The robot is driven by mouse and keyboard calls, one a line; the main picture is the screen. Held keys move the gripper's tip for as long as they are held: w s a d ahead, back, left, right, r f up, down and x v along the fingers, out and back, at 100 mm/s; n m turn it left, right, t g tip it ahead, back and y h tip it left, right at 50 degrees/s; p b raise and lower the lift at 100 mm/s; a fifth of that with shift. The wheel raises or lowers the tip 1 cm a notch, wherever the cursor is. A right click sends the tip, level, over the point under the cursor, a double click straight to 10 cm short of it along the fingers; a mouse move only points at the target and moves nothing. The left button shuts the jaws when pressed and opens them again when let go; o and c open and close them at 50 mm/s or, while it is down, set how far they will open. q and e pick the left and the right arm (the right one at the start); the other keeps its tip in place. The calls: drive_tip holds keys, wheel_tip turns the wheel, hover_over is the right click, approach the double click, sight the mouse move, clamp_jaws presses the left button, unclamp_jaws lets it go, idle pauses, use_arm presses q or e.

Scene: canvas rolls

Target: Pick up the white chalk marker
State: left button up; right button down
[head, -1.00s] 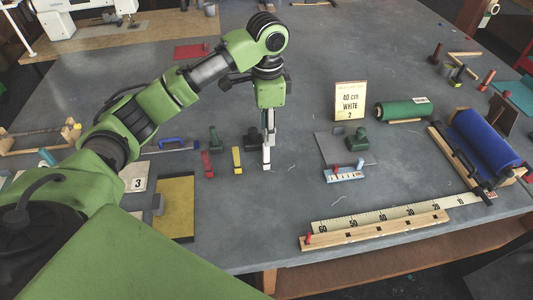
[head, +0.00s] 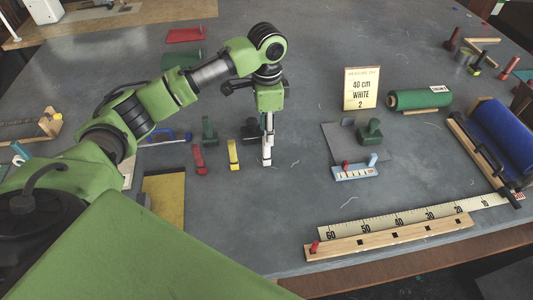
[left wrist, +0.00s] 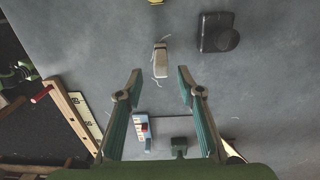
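The white chalk marker (left wrist: 161,58) lies on the grey table ahead of my left fingertips in the left wrist view. In the head view, the white marker (head: 267,160) shows just below my left gripper (head: 268,138), partly hidden by it. A yellow marker (head: 233,154) and a red marker (head: 198,158) lie to its left. My left gripper (left wrist: 159,75) is open, its two fingers spread wide with nothing between the tips. My right gripper is not in view.
A black block with a round knob (left wrist: 219,33) sits close beside the white marker. A card reading "40 cm WHITE 2" (head: 361,89), a green roll (head: 419,99), a blue roll (head: 506,135) and a ruler (head: 400,218) are to the right.

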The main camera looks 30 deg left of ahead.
sight(266, 150)
use_arm(q)
wheel_tip(266, 150, down, 4)
drive_tip(key=shift+r, duration=0.25)
drive_tip(key=shift+f+p, duration=0.6)
drive_tip(key=shift+p, duration=0.05)
wheel_tip(266, 150, down, 4)
drive_tip(key=shift+a+r+p, duration=0.1)
drive_tip(key=shift+r+p, duration=0.15)
drive_tip(key=shift+p, duration=0.5)
drive_tip(key=shift+f, duration=0.45)
drive_tip(key=shift+r, duration=0.1)
clamp_jaws()
